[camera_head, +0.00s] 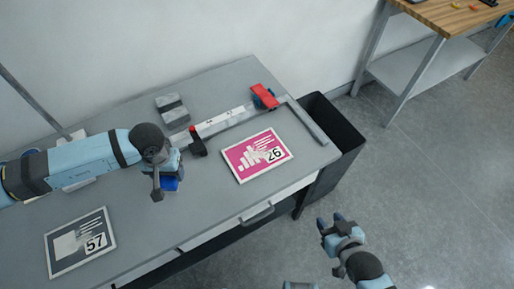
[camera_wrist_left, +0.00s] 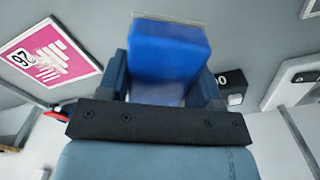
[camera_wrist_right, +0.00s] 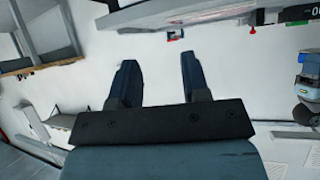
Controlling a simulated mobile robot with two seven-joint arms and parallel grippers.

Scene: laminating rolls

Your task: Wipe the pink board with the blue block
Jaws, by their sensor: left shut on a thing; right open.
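The pink board (camera_head: 257,155), marked 26, lies flat on the grey table right of centre. It also shows at the left of the left wrist view (camera_wrist_left: 50,54). My left gripper (camera_head: 168,186) is shut on the blue block (camera_wrist_left: 168,52), which fills the space between its fingers. In the head view the block (camera_head: 170,184) shows just below the gripper, left of the pink board and apart from it. My right gripper (camera_head: 338,224) is open and empty, off the table's front right side over the floor. Its two parted fingers show in the right wrist view (camera_wrist_right: 155,82).
A grey board (camera_head: 80,243) marked 57 lies at the table's front left. Behind the pink board are a white ruler-like strip (camera_head: 222,121), a red piece (camera_head: 264,96) and a grey block (camera_head: 172,111). A dark bin (camera_head: 336,135) stands at the table's right end.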

